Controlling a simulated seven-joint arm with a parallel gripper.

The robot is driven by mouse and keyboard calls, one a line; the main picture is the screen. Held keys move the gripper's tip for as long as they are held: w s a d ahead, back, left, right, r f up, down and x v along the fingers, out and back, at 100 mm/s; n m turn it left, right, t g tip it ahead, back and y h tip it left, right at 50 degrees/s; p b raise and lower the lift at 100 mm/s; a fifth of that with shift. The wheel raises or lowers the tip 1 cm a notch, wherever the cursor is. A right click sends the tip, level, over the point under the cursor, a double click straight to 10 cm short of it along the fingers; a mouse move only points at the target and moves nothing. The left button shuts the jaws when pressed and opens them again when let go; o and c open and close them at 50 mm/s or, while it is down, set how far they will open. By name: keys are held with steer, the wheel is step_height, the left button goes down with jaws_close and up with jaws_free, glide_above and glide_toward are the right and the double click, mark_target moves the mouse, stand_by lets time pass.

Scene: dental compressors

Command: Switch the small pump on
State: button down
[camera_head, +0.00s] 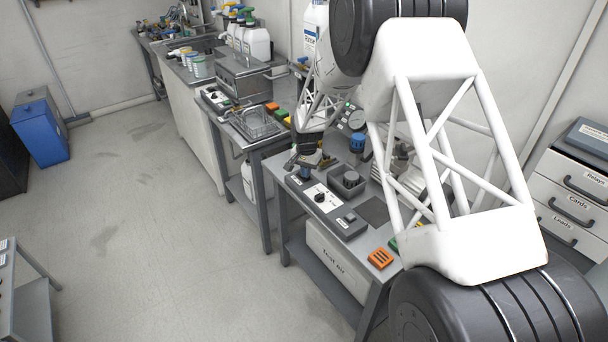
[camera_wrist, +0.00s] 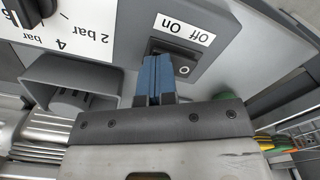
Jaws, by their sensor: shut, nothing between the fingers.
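The pump's grey control box (camera_head: 330,208) lies along the front of the bench in the head view. In the wrist view a black rocker switch (camera_wrist: 185,69) with a white "O" mark sits in this box, beside an On/Off label (camera_wrist: 181,28) seen upside down. My gripper (camera_wrist: 154,72) is shut, with its blue fingertips together over the left part of the rocker, at or very near it; contact is unclear. The fingers hide that part of the switch. In the head view my gripper (camera_head: 303,168) is over the box's left end.
A black dial (camera_wrist: 35,10) with bar markings is beside the switch. A grey open holder (camera_head: 347,183) with a round knob stands behind the box. An orange block (camera_head: 380,258) lies near the bench's front edge. A wire basket (camera_head: 255,124) is on the neighbouring bench.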

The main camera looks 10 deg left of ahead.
steer(key=shift+r, duration=3.45)
steer(key=shift+d+r, duration=0.1)
steer(key=shift+s+d+r, duration=0.15)
steer(key=shift+r, duration=0.05)
steer(key=s+d+r+n+t, duration=0.1)
steer(key=s+d+r, duration=2)
steer(key=s+r, duration=0.15)
steer(key=s+d, duration=0.3)
steer(key=s, duration=0.7)
steer(key=s+d+r+n+t, duration=0.1)
steer(key=s+d, duration=0.3)
steer(key=s, duration=0.5)
steer(key=s+d+r, duration=0.1)
steer(key=s+d, duration=0.3)
steer(key=s, duration=0.6)
steer(key=shift+s+n+t, duration=0.3)
steer(key=shift+s+n, duration=0.05)
steer(key=shift+n, duration=0.05)
